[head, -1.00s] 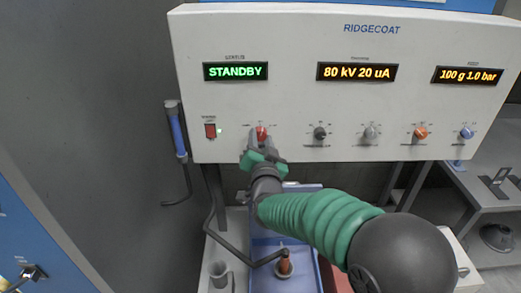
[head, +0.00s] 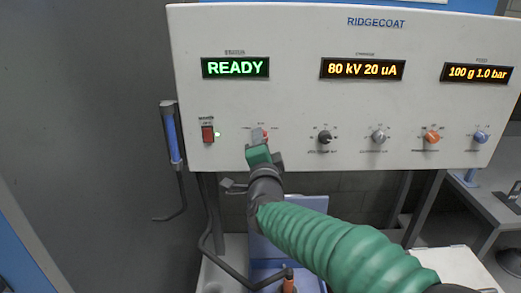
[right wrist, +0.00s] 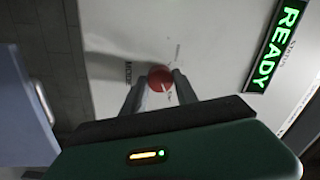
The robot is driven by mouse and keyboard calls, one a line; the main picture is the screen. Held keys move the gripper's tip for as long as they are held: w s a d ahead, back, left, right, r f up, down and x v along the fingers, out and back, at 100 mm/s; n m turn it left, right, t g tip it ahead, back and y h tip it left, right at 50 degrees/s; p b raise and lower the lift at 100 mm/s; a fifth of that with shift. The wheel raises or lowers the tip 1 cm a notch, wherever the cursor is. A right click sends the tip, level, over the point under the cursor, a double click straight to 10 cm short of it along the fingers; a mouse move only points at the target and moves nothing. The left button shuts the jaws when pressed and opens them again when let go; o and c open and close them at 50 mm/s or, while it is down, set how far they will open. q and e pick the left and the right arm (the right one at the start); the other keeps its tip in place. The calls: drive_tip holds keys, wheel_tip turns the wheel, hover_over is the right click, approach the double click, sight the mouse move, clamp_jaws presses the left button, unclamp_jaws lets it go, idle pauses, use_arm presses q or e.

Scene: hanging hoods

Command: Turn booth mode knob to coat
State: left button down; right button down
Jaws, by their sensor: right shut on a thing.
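The green display (head: 235,68) reads READY. My left gripper is not in view.
Black, grey, orange and blue knobs (head: 379,137) line the panel to the right. A blue-handled tool (head: 173,135) hangs at the panel's left edge. A blue tray (head: 310,203) is below.

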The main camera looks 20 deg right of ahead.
drive_tip(key=shift+f, duration=0.35)
drive_tip(key=c, duration=1.2)
unclamp_jaws()
drive_tip(key=shift+c, duration=0.2)
drive_tip(key=shift+o, duration=1.4)
drive_tip(key=shift+s+r, duration=0.1)
drive_tip(key=shift+r, duration=0.1)
drive_tip(key=v, duration=1.6)
drive_tip(key=shift+s+b, duration=0.35)
